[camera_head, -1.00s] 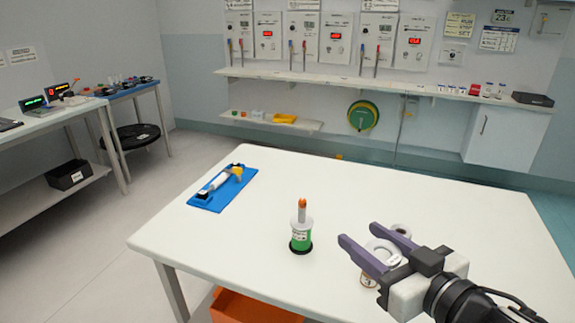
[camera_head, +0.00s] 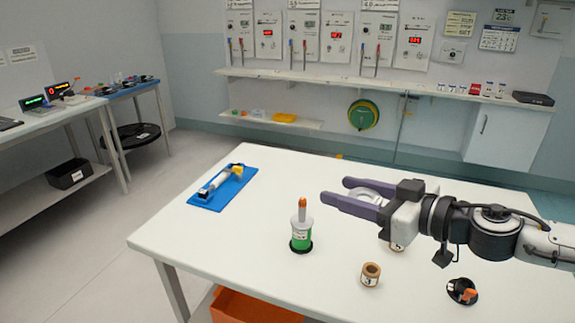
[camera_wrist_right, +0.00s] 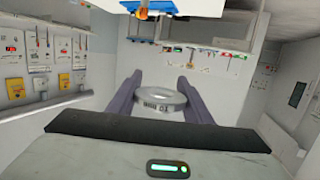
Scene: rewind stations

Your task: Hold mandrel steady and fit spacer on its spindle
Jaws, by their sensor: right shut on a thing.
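The mandrel (camera_head: 300,240) stands upright on the table, green and white on a dark base. Its pale spindle with an orange tip (camera_head: 302,208) points up and is bare. My right gripper (camera_head: 336,190) is shut on a white ring, the spacer (camera_head: 367,196), and holds it above the table, to the right of the spindle and apart from it. In the right wrist view the spacer (camera_wrist_right: 163,99) sits between both fingers, with dark lettering on its side that I cannot read surely. My left gripper is in neither view.
On the white table (camera_head: 250,250), a tan core marked 3 (camera_head: 370,275) and a black dish with an orange part (camera_head: 462,291) lie at the right front. Another small marked ring (camera_head: 397,247) is partly hidden under my right gripper. A blue mat (camera_head: 205,200) holds a white and yellow tool.

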